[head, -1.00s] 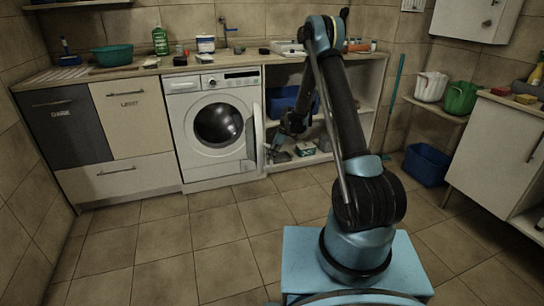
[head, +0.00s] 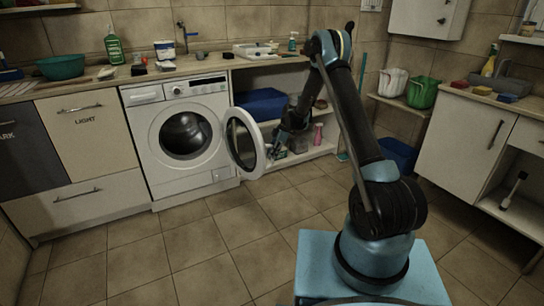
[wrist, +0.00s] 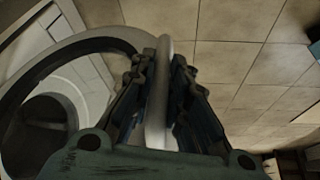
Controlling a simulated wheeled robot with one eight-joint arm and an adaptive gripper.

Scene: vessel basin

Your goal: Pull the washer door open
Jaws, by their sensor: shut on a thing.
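The white washer (head: 180,140) stands under the counter in the head view, with its dark drum opening (head: 185,135) showing. Its round door (head: 244,143) stands open, swung out on the right side of the opening, and its window ring shows. My gripper (head: 272,152) is at the free edge of the door. In the wrist view, the door (wrist: 85,45) shows as a ring at the left, and the fingers of my gripper (wrist: 158,90) are shut on its pale rim, one on each side.
A blue tub (head: 262,104) and several small items sit on the shelf right of the washer, behind my arm. A blue bin (head: 400,153) stands further right. The tiled floor (head: 200,240) in front of the washer is clear.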

